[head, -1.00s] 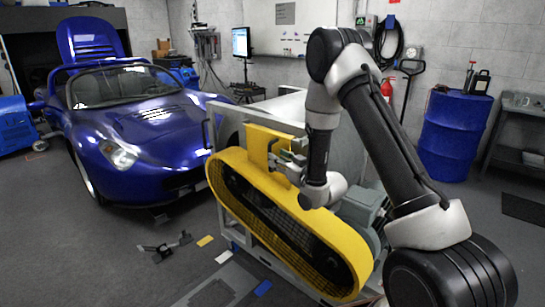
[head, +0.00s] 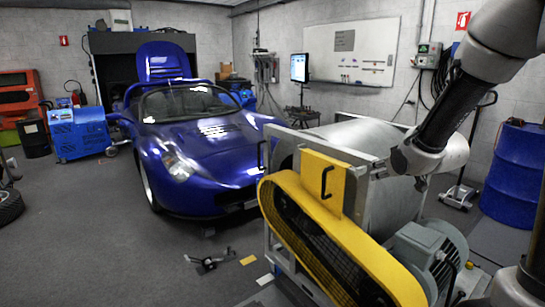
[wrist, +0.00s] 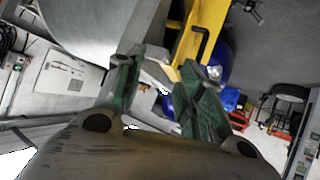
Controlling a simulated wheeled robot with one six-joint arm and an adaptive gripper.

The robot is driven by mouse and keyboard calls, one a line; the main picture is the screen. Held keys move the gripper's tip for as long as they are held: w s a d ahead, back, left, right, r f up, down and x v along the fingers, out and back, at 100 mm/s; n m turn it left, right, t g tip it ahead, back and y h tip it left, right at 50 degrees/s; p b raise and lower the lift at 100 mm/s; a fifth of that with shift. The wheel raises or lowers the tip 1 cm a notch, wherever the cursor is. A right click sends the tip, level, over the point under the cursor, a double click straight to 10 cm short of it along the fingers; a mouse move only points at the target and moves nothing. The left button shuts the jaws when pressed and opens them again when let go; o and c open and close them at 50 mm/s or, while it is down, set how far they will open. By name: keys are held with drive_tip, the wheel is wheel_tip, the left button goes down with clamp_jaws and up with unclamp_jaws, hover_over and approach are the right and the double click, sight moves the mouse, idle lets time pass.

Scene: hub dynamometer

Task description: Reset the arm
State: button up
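My gripper (head: 374,171) hangs in front of the grey roller drum, just right of the upright yellow plate on the belt guard. In the wrist view my gripper (wrist: 163,78) has its two green-padded fingers apart, with a gap between them and nothing visibly held. The yellow belt guard (head: 350,243) carries a black handle (head: 326,182) on its upright plate. The handle also shows in the wrist view (wrist: 202,45), beyond the fingertips and apart from them. My arm is bent and reaches in from the upper right.
A blue car (head: 205,140) stands behind and left of the dynamometer. A grey motor (head: 430,250) sits right of the guard. A blue drum (head: 512,175) stands at the right. A dark bracket (head: 210,260) lies on the floor. Open floor lies at the left.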

drive_tip(key=s+d+r+m+g, duration=0.1)
drive_tip(key=s+r+g, duration=0.1)
drive_tip(key=s, duration=0.8)
drive_tip(key=s+d+r+m+g+h, duration=0.1)
drive_tip(key=s+r+g, duration=0.1)
drive_tip(key=s, duration=0.9)
drive_tip(key=s+d+r+m+g, duration=0.1)
drive_tip(key=s+r+g, duration=0.1)
drive_tip(key=s, duration=0.8)
drive_tip(key=shift+s+r+g, duration=0.25)
drive_tip(key=shift+s+g, duration=0.1)
drive_tip(key=shift+g, duration=0.35)
